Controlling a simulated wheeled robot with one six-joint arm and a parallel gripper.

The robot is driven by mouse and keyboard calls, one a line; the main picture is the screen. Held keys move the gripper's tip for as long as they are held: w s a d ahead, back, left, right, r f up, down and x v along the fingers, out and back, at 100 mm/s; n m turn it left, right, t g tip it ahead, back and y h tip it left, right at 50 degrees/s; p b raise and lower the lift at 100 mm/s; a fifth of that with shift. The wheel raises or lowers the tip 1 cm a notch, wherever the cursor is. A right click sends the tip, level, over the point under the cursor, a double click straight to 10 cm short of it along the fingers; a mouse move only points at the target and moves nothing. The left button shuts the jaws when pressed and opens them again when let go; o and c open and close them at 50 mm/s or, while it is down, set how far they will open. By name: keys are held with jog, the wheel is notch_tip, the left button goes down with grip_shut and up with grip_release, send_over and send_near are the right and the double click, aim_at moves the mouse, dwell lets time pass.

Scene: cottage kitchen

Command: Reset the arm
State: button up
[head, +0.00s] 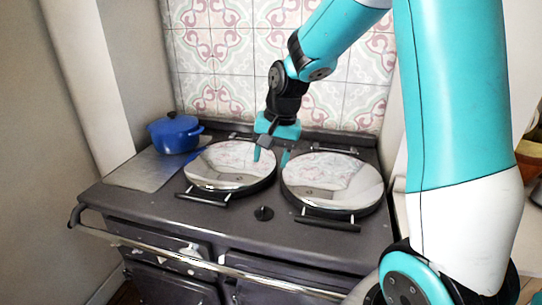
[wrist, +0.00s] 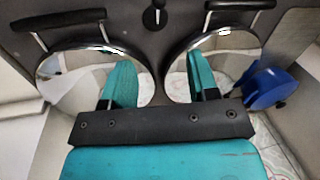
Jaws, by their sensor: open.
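My gripper (head: 271,156) is at the back of the dark range cooker (head: 240,228), above the gap between its two round shiny lids. In the wrist view my gripper (wrist: 162,85) shows two teal fingers spread well apart with nothing between them. The left lid (head: 230,167) and the right lid (head: 333,183) are both down. My arm comes in from the right side of the head view and bends down to the gripper.
A blue lidded pot (head: 176,133) stands at the back left of the cooker; it also shows in the wrist view (wrist: 268,87). A small dark knob (head: 264,213) sits in front between the lids. The tiled wall (head: 225,55) is close behind my gripper. A rail (head: 200,262) runs along the cooker's front.

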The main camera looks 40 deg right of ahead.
dwell(0.3)
jog(key=s+a+r+n+y, duration=0.1)
jog(key=s+a+r+n, duration=0.2)
jog(key=s+a+n, duration=0.4)
jog(key=s+a+r+n+g+y, duration=0.1)
jog(key=s+a+r+n, duration=0.1)
jog(key=s+a+n, duration=0.6)
jog(key=s+a, duration=0.5)
jog(key=s, duration=0.1)
jog(key=shift+s+r+n+y, duration=0.3)
jog(key=shift+r, duration=0.1)
jog(key=shift+c, duration=0.4)
